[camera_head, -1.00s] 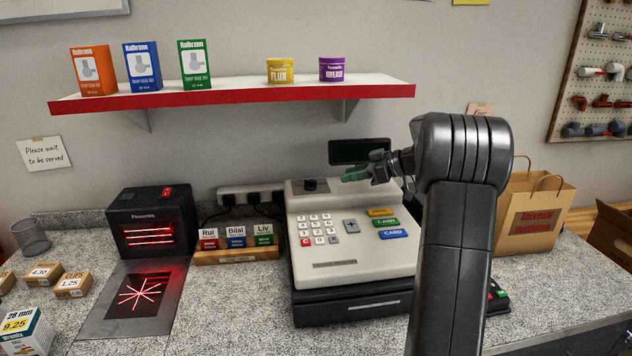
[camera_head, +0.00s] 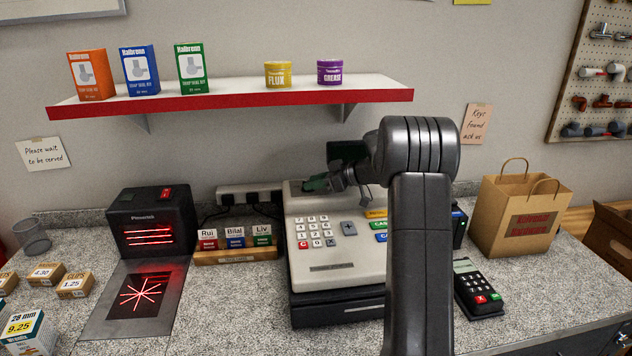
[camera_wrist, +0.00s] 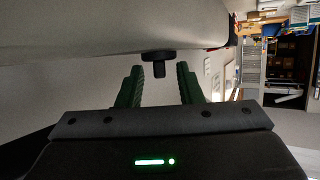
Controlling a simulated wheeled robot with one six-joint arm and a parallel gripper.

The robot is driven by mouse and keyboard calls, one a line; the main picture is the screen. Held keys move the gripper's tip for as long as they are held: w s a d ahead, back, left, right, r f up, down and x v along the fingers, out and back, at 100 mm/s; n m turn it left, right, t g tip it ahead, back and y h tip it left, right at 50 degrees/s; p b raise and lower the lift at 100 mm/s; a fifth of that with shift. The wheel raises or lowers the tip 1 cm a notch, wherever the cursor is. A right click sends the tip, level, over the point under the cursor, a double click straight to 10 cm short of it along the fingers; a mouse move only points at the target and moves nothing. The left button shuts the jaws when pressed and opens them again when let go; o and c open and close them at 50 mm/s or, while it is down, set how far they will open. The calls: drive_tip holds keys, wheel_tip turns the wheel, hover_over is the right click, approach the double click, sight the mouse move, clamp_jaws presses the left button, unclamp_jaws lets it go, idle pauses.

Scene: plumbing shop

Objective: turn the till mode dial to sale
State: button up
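The till (camera_head: 345,265) is a cream cash register standing on the counter. Its mode dial is a small dark knob that shows in the wrist view (camera_wrist: 159,61), just beyond my fingertips and between their lines. In the head view the dial is hidden behind my gripper (camera_head: 318,184), which is at the till's upper left. In the wrist view the green fingers of my gripper (camera_wrist: 160,84) are spread apart with nothing between them. The dial's setting and any mode labels cannot be read.
The red-edged shelf (camera_head: 240,105) with boxes and tubs hangs above the till. A name-tag block (camera_head: 236,256) stands left of it, and a scanner (camera_head: 152,222) further left. A card terminal (camera_head: 478,288) and paper bag (camera_head: 521,212) are at right.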

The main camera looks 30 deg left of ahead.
clamp_jaws()
